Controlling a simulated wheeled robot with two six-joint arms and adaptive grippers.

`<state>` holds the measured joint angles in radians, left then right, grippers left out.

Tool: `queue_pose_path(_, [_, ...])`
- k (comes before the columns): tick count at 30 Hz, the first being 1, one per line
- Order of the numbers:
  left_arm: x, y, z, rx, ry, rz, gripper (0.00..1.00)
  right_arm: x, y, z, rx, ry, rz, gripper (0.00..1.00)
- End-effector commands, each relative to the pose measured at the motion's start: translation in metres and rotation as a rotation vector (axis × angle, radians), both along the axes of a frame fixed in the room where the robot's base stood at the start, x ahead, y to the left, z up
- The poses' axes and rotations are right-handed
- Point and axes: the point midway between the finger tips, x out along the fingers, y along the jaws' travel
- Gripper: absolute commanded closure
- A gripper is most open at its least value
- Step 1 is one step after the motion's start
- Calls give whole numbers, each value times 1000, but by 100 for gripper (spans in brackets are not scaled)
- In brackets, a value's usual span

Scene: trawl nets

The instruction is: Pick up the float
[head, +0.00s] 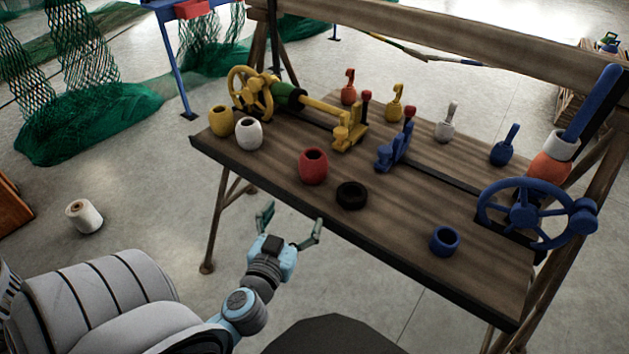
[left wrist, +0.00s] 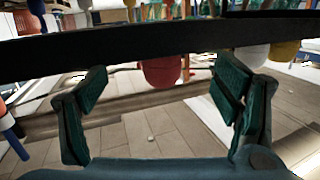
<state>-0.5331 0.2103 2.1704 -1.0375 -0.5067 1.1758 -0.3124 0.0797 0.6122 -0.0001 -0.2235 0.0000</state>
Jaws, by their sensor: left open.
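Several barrel-shaped floats with open tops stand on the wooden table. The red float (head: 313,166) is near the front edge. A white float (head: 248,133) and a yellow float (head: 221,121) stand at the left end. My left gripper (head: 291,217) is open and empty, in front of the table edge, below and nearer than the red float. In the left wrist view, which looks upside down, the red float (left wrist: 161,71) shows between the open fingers (left wrist: 162,85), apart from them and beyond the dark table edge. My right gripper is out of view.
A black ring (head: 352,195) lies right of the red float, and a blue ring-shaped piece (head: 445,241) lies farther right. A yellow winch (head: 285,96) and a blue handwheel (head: 536,212) stand on the table (head: 393,226). A white spool (head: 84,216) sits on the floor.

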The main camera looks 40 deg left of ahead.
Motion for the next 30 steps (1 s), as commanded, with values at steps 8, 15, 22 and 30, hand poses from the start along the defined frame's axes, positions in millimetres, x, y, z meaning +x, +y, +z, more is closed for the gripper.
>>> queue_pose_path(8, [39,13,52,-10,-137,6,18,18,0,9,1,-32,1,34])
queue_pose_path(15, [84,30,49,-13,-134,6,18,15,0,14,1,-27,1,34])
queue_pose_path(22, [122,45,47,-12,-134,6,18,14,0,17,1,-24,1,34])
queue_pose_path(30, [133,49,45,-13,-132,4,18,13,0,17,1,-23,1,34])
